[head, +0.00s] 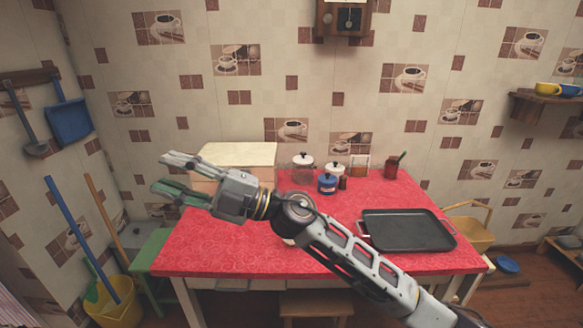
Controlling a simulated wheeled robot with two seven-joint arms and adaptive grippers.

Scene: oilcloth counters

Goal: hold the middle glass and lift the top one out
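My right gripper (168,173) reaches across from the right, over the left part of the red table (225,245). Its two greenish fingers point left and are spread apart, with nothing seen between them. I cannot make out a stack of glasses in the head view. My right arm covers the middle of the table and may hide some things there. A small pale patch shows just below the arm's joint, but I cannot tell what it is. My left gripper is not in view.
A cream box (240,155) stands at the back left. A lidded glass jar (302,172), a blue jar (327,184) and a dark red pot (391,172) stand along the back. A black tray (408,230) lies at the right. The front left of the tabletop is clear.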

